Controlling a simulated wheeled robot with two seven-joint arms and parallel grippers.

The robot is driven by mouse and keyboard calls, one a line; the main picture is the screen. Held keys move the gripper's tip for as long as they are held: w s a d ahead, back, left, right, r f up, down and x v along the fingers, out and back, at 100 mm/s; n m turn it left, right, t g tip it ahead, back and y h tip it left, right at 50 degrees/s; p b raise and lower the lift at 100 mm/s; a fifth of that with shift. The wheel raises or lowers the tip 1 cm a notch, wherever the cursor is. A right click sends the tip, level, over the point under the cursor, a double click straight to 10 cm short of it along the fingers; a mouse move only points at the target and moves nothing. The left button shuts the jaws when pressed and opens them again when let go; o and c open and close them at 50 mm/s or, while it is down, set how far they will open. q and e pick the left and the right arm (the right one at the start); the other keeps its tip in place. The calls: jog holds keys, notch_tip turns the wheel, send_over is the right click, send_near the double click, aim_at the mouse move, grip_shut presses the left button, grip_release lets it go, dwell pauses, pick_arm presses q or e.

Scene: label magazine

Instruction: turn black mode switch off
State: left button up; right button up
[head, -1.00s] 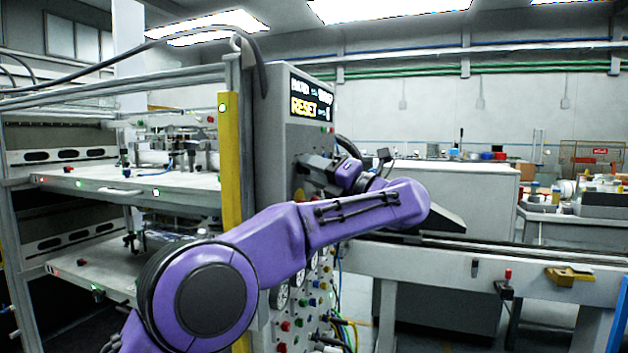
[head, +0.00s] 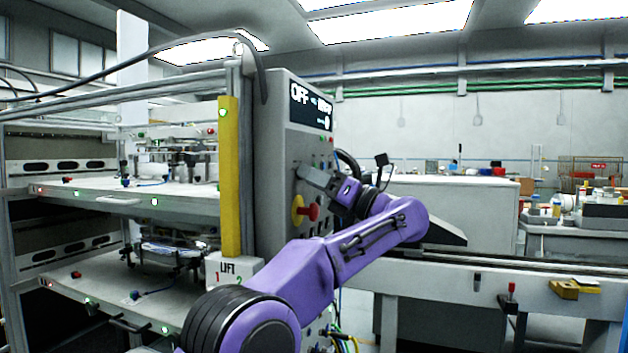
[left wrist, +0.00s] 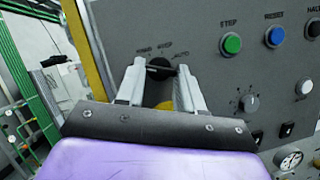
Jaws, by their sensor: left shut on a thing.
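The black mode switch (left wrist: 157,66) is on the grey panel in the left wrist view, with small labels above it, one reading AUTO. My left gripper (left wrist: 163,73) has one finger on each side of the switch and is shut on its handle. The handle lies roughly level across the dial, partly hidden by the fingers. In the head view my left gripper (head: 306,172) is against the face of the grey control box (head: 280,150), and the switch is hidden there. The box's display (head: 310,104) reads OFF at its upper left. My right gripper is not in view.
A red stop button on a yellow base (head: 305,211) is just below my left gripper. A green STEP button (left wrist: 231,43), a blue button (left wrist: 275,36) and a small rotary knob (left wrist: 249,103) are right of the switch. A yellow post (head: 229,175) borders the box.

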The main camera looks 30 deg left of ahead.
pick_arm(q)
jog(key=shift+r, duration=0.1)
jog(key=o, duration=1)
jog(key=shift+o, duration=0.2)
jog(key=s+v, duration=0.1)
jog(key=v, duration=0.9)
jog(key=shift+w+d, duration=0.3)
jog(key=shift+w, duration=0.25)
